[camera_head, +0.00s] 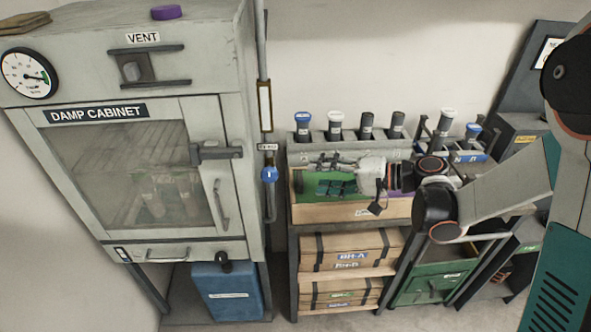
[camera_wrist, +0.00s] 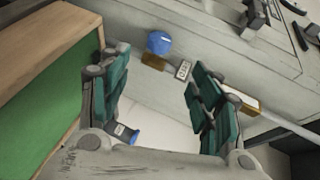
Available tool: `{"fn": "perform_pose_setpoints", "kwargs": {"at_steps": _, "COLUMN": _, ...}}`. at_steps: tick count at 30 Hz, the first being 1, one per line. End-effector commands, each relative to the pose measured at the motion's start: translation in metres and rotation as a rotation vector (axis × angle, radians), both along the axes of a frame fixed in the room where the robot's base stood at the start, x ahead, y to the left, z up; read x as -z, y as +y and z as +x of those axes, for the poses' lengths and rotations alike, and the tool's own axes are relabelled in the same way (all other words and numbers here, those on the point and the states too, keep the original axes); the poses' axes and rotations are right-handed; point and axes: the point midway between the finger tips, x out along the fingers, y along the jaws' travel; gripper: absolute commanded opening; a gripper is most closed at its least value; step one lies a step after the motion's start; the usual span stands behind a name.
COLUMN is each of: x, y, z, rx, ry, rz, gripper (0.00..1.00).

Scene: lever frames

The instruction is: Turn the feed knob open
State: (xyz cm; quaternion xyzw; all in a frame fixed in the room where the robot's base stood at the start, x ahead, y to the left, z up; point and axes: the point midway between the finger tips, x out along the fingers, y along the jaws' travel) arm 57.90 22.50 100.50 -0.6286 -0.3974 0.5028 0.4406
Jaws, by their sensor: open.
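The feed knob (camera_head: 269,174) is a small round blue knob with a pale mark, on the vertical pipe right of the damp cabinet. A small label plate (camera_head: 267,147) sits just above it. In the wrist view the knob (camera_wrist: 159,43) shows beyond the fingers, with the label plate (camera_wrist: 183,69) to its right. My gripper (camera_head: 327,174) is to the right of the knob, over the wooden tray, pointing left. In the wrist view its teal fingers (camera_wrist: 160,68) are spread apart with nothing between them. The knob is apart from the fingers.
The damp cabinet (camera_head: 233,202) stands left of the pipe. The wooden tray (camera_head: 350,211) with a green bottom lies under my gripper. Several capped bottles stand in the rack (camera_head: 350,148) behind. A blue bin (camera_head: 230,292) stands below the cabinet.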

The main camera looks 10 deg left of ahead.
Motion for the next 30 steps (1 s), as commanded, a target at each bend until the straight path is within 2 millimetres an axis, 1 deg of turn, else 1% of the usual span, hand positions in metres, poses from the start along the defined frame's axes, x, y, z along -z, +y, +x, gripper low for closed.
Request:
{"fn": "perform_pose_setpoints", "kwargs": {"at_steps": 1, "x": 0.005, "y": 0.002, "z": 0.002, "rx": -0.006, "ry": 0.001, "rz": 0.018, "gripper": 0.58}}
{"fn": "perform_pose_setpoints", "kwargs": {"at_steps": 7, "x": 0.009, "y": 0.008, "z": 0.003, "rx": -0.018, "ry": 0.001, "rz": 0.049, "gripper": 0.58}}
{"fn": "perform_pose_setpoints", "kwargs": {"at_steps": 11, "x": 0.013, "y": 0.022, "z": 0.005, "rx": -0.020, "ry": 0.002, "rz": 0.048, "gripper": 0.58}}
{"fn": "perform_pose_setpoints", "kwargs": {"at_steps": 24, "x": 0.035, "y": 0.102, "z": 0.018, "rx": -0.020, "ry": 0.002, "rz": 0.046, "gripper": 0.58}}
{"fn": "perform_pose_setpoints", "kwargs": {"at_steps": 27, "x": 0.037, "y": 0.116, "z": 0.021, "rx": -0.018, "ry": 0.001, "rz": 0.046, "gripper": 0.58}}
{"fn": "perform_pose_setpoints", "kwargs": {"at_steps": 30, "x": 0.040, "y": 0.126, "z": 0.023, "rx": -0.017, "ry": 0.002, "rz": 0.046, "gripper": 0.58}}
